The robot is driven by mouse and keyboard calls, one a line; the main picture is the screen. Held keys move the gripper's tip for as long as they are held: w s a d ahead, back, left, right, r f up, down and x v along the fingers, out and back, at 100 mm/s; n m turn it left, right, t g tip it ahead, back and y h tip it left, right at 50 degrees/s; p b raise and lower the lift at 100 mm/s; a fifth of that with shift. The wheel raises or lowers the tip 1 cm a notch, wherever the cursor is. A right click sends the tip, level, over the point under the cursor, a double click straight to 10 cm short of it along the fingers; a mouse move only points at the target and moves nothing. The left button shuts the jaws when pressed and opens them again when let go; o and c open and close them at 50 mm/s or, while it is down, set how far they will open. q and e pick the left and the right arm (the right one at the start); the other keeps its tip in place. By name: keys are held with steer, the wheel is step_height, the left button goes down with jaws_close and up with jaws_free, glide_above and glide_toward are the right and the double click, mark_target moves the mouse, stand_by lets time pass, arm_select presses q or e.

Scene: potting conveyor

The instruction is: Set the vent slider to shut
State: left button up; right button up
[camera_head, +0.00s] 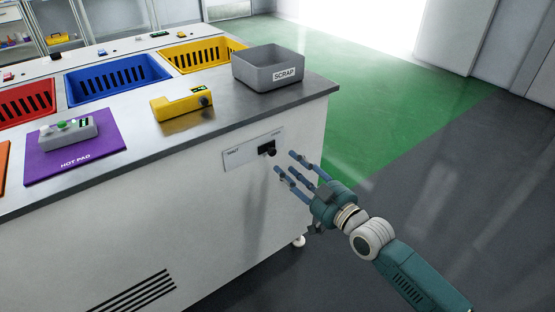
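The vent slider's white panel (240,154) is on the front face of the counter, near its right end. Small print at its left end appears to read SHUT; the print at the right end is too small to read. The black slider knob (267,149) sits at the right end of the panel. My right gripper (287,167) reaches in from the lower right with its blue fingers spread apart and empty. Its fingertips are just right of the knob and seem apart from it. My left gripper is not in view.
On the counter (220,127) are a grey SCRAP bin (270,65), a yellow device (181,105), a purple hot pad (75,160) with a grey device on it, and red, blue (115,78) and yellow baskets. The floor to the right is clear.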

mark_target(273, 153)
steer(key=b+x, duration=0.1)
steer(key=x, duration=0.5)
steer(key=shift+w+a, duration=0.2)
steer(key=shift+w, duration=0.05)
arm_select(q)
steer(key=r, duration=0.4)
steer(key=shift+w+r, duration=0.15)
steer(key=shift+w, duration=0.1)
arm_select(e)
jaws_close()
